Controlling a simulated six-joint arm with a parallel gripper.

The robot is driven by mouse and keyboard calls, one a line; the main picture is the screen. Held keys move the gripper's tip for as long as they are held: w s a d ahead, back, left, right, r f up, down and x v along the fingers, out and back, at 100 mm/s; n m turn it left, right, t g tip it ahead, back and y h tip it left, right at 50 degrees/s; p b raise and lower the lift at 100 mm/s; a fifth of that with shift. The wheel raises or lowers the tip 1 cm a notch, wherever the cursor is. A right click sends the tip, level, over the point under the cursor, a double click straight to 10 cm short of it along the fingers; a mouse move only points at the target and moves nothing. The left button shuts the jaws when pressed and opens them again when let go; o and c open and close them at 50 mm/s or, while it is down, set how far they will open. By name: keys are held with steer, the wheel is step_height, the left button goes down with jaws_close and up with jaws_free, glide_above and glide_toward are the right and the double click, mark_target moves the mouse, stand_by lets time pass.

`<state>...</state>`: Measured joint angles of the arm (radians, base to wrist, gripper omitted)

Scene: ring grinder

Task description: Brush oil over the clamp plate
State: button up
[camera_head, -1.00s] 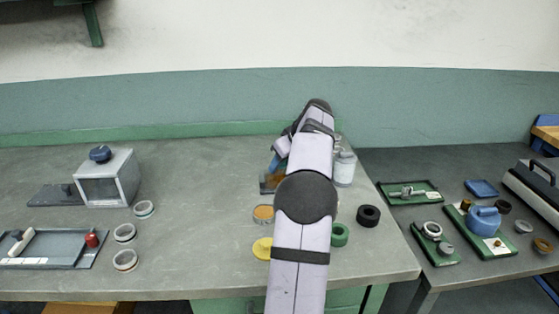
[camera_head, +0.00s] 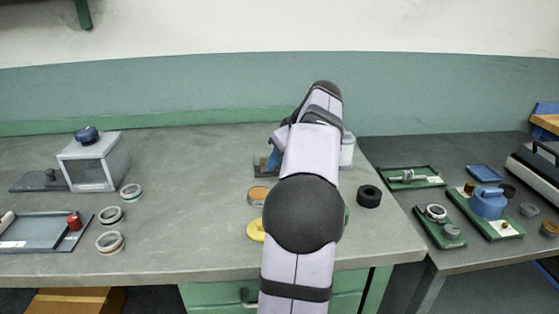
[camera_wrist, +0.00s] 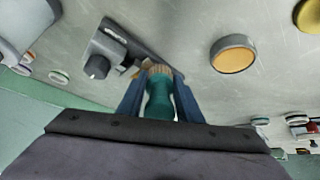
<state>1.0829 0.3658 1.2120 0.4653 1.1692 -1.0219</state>
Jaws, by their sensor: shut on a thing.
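My gripper (camera_wrist: 158,98) is shut on a brush with a teal handle (camera_wrist: 160,104). The brush's tan bristles (camera_wrist: 159,70) point away from the wrist. In the wrist view a dark grey fixture (camera_wrist: 122,34) with a black knob (camera_wrist: 97,66) lies beside and beyond the bristles. It may be the clamp plate; contact with the bristles cannot be told. In the head view my arm hides most of the gripper, and a blue finger (camera_head: 273,160) shows at its left.
An orange-topped tin (camera_head: 258,196) and a yellow one (camera_head: 256,230) stand left of my arm, a black ring (camera_head: 369,196) right. A white canister (camera_head: 348,150) stands behind. A box (camera_head: 95,162), several rings and a tray (camera_head: 40,238) are left. The middle-left bench is clear.

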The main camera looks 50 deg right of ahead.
steer(key=shift+w+d+r+p, duration=0.15)
steer(key=shift+w+d+p, duration=1.25)
steer(key=shift+p, duration=0.9)
steer(key=shift+w+d+r+p, duration=0.1)
steer(key=shift+w+d+p, duration=1.3)
steer(key=shift+p, duration=0.85)
step_height(320, 180, up, 3)
steer(key=shift+s+a+r+p, duration=0.1)
steer(key=shift+p, duration=0.9)
steer(key=shift+r+p, duration=2.1)
steer(key=shift+r, duration=0.15)
